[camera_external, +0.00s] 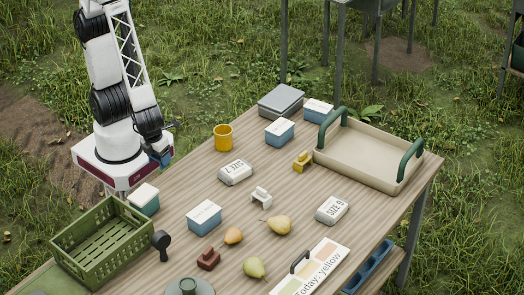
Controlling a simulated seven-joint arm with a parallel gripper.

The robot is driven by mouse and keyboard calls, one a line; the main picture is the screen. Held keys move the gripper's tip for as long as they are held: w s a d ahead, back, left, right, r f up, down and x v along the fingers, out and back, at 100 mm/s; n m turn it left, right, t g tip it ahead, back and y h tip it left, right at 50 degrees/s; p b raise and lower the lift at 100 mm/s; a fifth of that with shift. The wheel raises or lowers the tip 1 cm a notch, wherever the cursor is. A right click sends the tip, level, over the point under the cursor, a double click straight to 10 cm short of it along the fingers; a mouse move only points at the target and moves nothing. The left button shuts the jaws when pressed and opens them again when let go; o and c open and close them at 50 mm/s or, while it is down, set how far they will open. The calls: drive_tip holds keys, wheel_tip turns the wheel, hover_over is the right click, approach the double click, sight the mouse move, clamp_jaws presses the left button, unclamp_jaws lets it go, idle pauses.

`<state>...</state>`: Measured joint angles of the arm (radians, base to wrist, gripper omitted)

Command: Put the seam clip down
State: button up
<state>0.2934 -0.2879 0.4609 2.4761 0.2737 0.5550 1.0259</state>
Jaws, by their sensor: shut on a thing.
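My arm is folded down over its base at the left, beyond the table's far left edge. My gripper (159,151) hangs low there, small and dark against the base. It is shut on a small blue piece, seemingly the seam clip (163,158), whose shape is mostly hidden. Similar small blocky pieces stand on the table: a white one (261,197) in the middle, a yellow one (302,161) by the tray, and a dark red one (208,259) near the front. My gripper is apart from all of these.
The wooden table (190,184) also holds a green crate (105,243), a beige tray (365,158) with green handles, a yellow mug (223,137), several lidded blue boxes, white size blocks, pears and a colour card (315,268). Bare wood lies between the mug and the front boxes.

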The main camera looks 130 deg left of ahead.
drive_tip(key=shift+w, duration=0.1)
drive_tip(key=shift+w+r, duration=0.2)
drive_tip(key=shift+w, duration=0.35)
drive_tip(key=w+a+r, duration=0.2)
drive_tip(key=w+a, duration=0.3)
drive_tip(key=w, duration=0.7)
drive_tip(key=w+a+r, duration=0.2)
drive_tip(key=w+a, duration=0.3)
drive_tip(key=w, duration=0.8)
drive_tip(key=w+a+r, duration=0.2)
drive_tip(key=w+a, duration=0.3)
drive_tip(key=w, duration=0.7)
drive_tip(key=w+a, duration=0.7)
drive_tip(key=a, duration=0.5)
drive_tip(key=w+a, duration=0.7)
drive_tip(key=a, duration=0.6)
drive_tip(key=w+a, duration=0.7)
drive_tip(key=a, duration=0.5)
drive_tip(key=shift+w+a+f, duration=0.25)
drive_tip(key=shift+w+a, duration=0.05)
drive_tip(key=shift+f, duration=0.1)
drive_tip(key=shift+f, duration=3)
